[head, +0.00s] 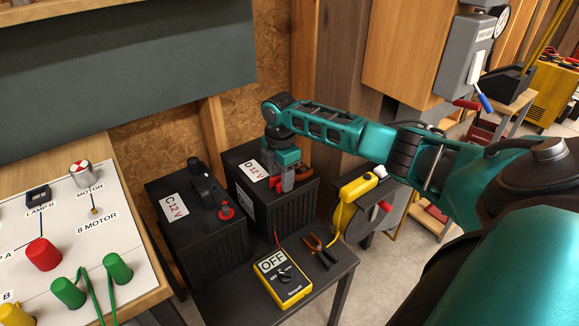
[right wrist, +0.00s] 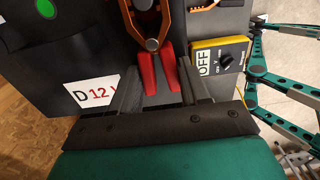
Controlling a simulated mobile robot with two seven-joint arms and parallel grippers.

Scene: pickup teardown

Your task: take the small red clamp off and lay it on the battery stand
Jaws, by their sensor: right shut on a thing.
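The small red clamp (right wrist: 148,72) has red handles and copper-coloured jaws. It is at the top of the black battery labelled D 12 V (head: 239,197). My right gripper (head: 287,181) is shut on the clamp's red handles, which lie between its two fingers in the right wrist view (right wrist: 158,92). In the head view the gripper mostly hides the clamp, and I cannot tell whether its jaws still grip a battery post. My left gripper is not in view.
A yellow multimeter (head: 284,277) reading OFF and orange-handled pliers (head: 321,251) lie on the stand. Battery C (head: 192,232) with a red knob stands left of D. A yellow-and-grey reel (head: 359,205) stands right. The stand's front right corner is clear.

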